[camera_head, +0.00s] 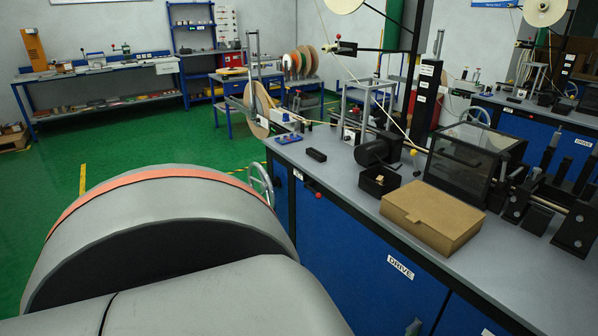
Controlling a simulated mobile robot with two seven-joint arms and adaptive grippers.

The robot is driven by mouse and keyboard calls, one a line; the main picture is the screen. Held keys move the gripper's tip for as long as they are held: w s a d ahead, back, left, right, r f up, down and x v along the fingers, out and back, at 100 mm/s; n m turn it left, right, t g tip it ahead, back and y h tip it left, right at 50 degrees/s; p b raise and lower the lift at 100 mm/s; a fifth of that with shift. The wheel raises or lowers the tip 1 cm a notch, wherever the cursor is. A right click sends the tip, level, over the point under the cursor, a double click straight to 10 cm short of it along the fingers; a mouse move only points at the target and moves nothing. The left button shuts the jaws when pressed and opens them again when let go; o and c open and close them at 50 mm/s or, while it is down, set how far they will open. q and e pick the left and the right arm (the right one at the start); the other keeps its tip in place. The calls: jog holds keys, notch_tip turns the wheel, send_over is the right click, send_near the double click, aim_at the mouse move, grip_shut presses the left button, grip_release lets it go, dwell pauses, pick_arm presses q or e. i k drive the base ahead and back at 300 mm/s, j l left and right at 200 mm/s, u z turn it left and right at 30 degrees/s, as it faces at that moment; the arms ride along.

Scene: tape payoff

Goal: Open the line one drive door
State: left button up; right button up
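A blue cabinet door (350,262) with a white DRIVE label (400,266) is in the front of the near bench, right of centre. It looks shut, flush with the bench front. A small grey handle or latch (413,327) shows near its lower right, cut by the bottom edge of the view. No line number is readable on this door. A large grey arm part of mine with an orange band fills the lower left and hides the floor and part of the bench front. Neither of my grippers is in view.
The near bench top (480,262) carries a cardboard box (432,216), a clear-sided machine cover (470,165) and black fixtures. A red knob (318,195) and a handwheel (262,183) sit at its left end. Another blue-fronted bench stands behind right. Green floor (130,140) is open at left.

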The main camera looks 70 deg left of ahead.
aim_at(376, 290)
jog(key=u, duration=1.5)
jog(key=k+l, duration=0.1)
